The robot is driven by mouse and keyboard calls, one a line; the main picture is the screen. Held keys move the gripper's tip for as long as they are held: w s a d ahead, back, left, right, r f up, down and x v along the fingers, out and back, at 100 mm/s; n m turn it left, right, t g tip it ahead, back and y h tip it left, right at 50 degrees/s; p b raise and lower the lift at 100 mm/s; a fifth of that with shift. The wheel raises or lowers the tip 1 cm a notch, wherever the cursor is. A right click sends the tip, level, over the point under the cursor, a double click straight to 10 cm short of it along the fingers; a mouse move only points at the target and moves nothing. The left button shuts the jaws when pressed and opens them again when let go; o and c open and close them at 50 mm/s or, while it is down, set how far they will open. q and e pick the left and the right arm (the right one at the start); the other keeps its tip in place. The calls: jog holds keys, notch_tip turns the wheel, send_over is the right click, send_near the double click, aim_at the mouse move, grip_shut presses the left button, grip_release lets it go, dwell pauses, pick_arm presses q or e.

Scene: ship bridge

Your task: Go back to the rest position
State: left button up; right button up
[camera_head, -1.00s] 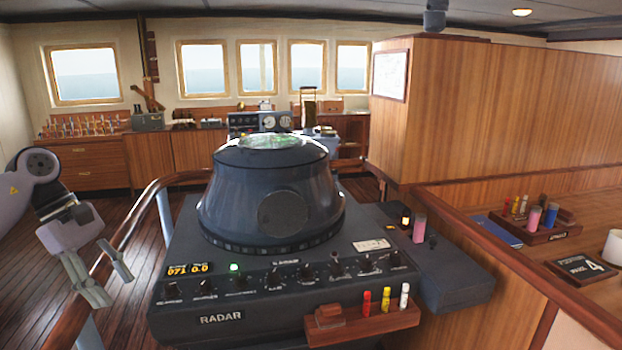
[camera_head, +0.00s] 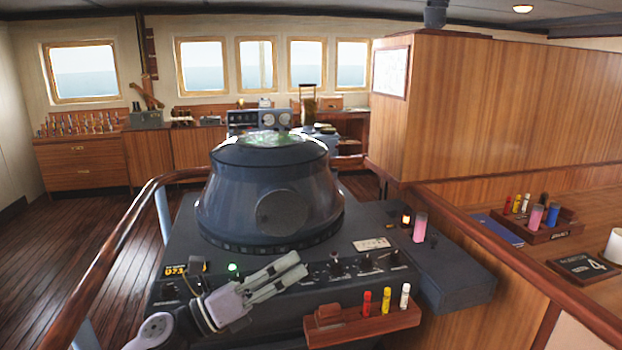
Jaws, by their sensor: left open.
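My left gripper (camera_head: 288,278) reaches in from the lower left, in front of the radar console (camera_head: 455,275). Its fingers point right and slightly up, and it is open with nothing between them. It hides part of the console's row of knobs and the RADAR label. The dark radar dome (camera_head: 240,205) stands behind the gripper. My right gripper is not in view.
A wooden holder (camera_head: 340,328) with red, yellow and white markers is on the console front, right of my gripper. A pink cylinder (camera_head: 420,227) stands on the console's right side. A wooden rail (camera_head: 118,232) runs along the left. The floor (camera_head: 60,255) at left is clear.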

pick_arm(q)
jog(key=s+a+f+n+t+y, duration=0.25)
jog(key=a+f+n+y, duration=0.6)
jog(key=n, duration=0.75)
jog(key=s+a+f+n+t+y, duration=0.2)
jog(key=s+a+f+n+y, duration=0.3)
jog(key=f+n+y, duration=0.8)
jog(key=s+a+f+n+g+h, duration=0.15)
jog(key=s+f+n+g, duration=0.4)
jog(key=s, duration=0.65)
jog(key=s+a+f+n+g+h, duration=0.15)
jog(key=s+f+n+g, duration=0.45)
jog(key=s, duration=0.7)
notch_tip(320, 180, down, 28)
jog(key=s+m+g, duration=0.1)
jog(key=m, duration=0.1)
jog(key=s+a+f+g, duration=0.1)
jog(key=s+a+f, duration=0.1)
jog(key=s+f, duration=1.2)
jog(key=shift+s+a+f, duration=0.2)
jog(key=shift+s+f, duration=0.1)
jog(key=shift+s, duration=0.85)
